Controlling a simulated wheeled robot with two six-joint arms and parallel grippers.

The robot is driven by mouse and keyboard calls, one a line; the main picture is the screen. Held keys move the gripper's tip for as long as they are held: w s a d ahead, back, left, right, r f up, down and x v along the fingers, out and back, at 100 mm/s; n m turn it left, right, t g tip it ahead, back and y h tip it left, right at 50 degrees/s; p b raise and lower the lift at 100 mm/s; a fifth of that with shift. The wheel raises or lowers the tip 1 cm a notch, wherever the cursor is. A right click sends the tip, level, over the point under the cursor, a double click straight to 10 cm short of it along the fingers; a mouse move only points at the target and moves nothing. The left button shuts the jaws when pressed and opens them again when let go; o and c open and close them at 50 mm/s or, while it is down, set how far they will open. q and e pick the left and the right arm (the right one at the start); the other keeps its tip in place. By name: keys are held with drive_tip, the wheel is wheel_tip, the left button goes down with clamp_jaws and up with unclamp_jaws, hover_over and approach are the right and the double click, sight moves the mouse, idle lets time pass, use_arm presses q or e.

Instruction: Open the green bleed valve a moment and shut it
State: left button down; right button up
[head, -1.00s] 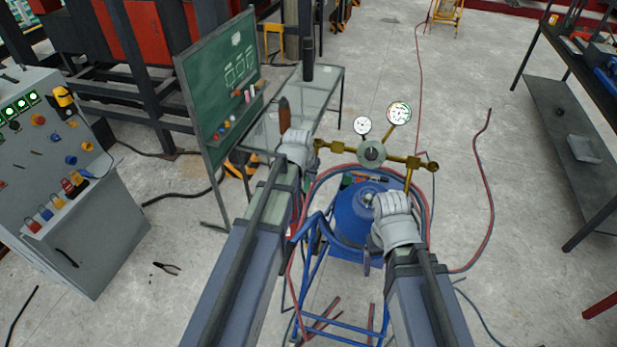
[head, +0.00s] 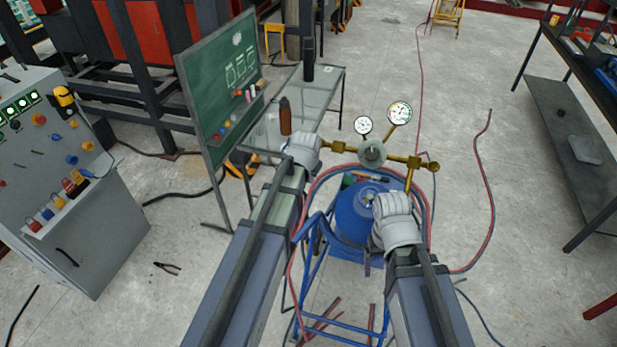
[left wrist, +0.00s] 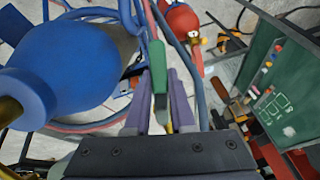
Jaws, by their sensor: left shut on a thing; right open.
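The green bleed valve lever (left wrist: 157,68) shows in the left wrist view, upright between the two purple-grey fingers of my left gripper (left wrist: 161,100), which is shut on it. In the head view my left gripper (head: 318,146) is at the left end of the brass manifold (head: 340,149), and its glove-like hand hides the lever. The manifold carries two round gauges, a small one (head: 363,125) and a larger one (head: 400,112), and a round grey-green knob (head: 372,153). My right gripper (head: 378,203) is open beside the top of the blue gas cylinder (head: 353,222).
Red and blue hoses (head: 487,190) loop around the cylinder and across the floor. A blue frame (head: 310,285) stands under it. A green chalkboard (head: 222,75) and a glass table (head: 325,88) are behind left, a control cabinet (head: 75,200) far left, a dark bench (head: 570,130) right.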

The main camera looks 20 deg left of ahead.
use_arm(q)
drive_tip(key=m, duration=0.1)
drive_tip(key=m+y, duration=0.1)
drive_tip(key=m, duration=0.1)
drive_tip(key=shift+a+t+y+b, duration=0.3)
drive_tip(key=shift+a+b, duration=0.1)
drive_tip(key=shift+w+a+r+m+t+y+b, duration=0.3)
drive_tip(key=shift+m+t+y+b, duration=0.3)
drive_tip(key=shift+m, duration=1.05)
drive_tip(key=shift+w+a+r+m+t+y+b, duration=0.15)
drive_tip(key=shift+w+r+m+t+y+b, duration=0.25)
drive_tip(key=shift+m+t+b, duration=0.9)
drive_tip(key=shift+w+a+r+m+t+y+b, duration=0.3)
drive_tip(key=shift+m+y, duration=0.2)
drive_tip(key=shift+m, duration=1.55)
drive_tip(key=shift+r, duration=0.1)
drive_tip(key=c, duration=0.8)
unclamp_jaws()
